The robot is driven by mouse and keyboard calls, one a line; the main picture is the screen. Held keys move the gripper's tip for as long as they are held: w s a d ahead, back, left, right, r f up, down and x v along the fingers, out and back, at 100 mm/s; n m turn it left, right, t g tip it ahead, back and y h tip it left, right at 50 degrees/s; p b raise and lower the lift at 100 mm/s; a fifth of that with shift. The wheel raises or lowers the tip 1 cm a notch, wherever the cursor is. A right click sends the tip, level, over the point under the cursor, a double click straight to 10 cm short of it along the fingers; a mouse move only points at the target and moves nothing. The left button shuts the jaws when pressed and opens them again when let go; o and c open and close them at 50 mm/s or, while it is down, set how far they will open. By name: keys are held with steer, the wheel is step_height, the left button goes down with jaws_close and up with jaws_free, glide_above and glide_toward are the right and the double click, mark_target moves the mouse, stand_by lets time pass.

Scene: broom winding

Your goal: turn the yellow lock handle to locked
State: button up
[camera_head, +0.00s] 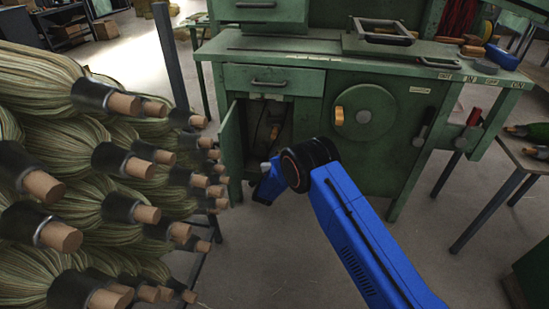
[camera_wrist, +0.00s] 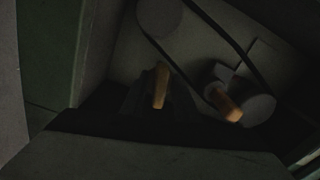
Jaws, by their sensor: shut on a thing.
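The open compartment (camera_head: 262,112) of the green machine is dark inside. In the wrist view a yellow-orange handle (camera_wrist: 161,78) stands nearly upright at the middle, slightly tilted. The dark jaws of my gripper (camera_wrist: 160,98) appear to be on both sides of it, shut on it, though the dim light blurs their edges. A second orange grip (camera_wrist: 226,106) sits to the right on a grey round part. In the head view my blue arm reaches to the compartment's mouth; the fingertips cannot be made out there. The lock's marks are not readable.
The compartment's green door (camera_head: 230,150) hangs open at left. A rack of brooms (camera_head: 90,170) stands close on the left. A round green disc (camera_head: 365,112) with an orange knob (camera_head: 339,116) is on the machine front. A side table (camera_head: 520,155) stands right.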

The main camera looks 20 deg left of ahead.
steer(key=n, duration=0.6)
steer(key=shift+n, duration=0.3)
steer(key=n, duration=0.6)
steer(key=shift+f, duration=0.1)
steer(key=shift+n, duration=0.3)
steer(key=o, duration=0.7)
steer(key=shift+s, duration=0.1)
steer(key=v, duration=1.7)
steer(key=shift+s, duration=0.15)
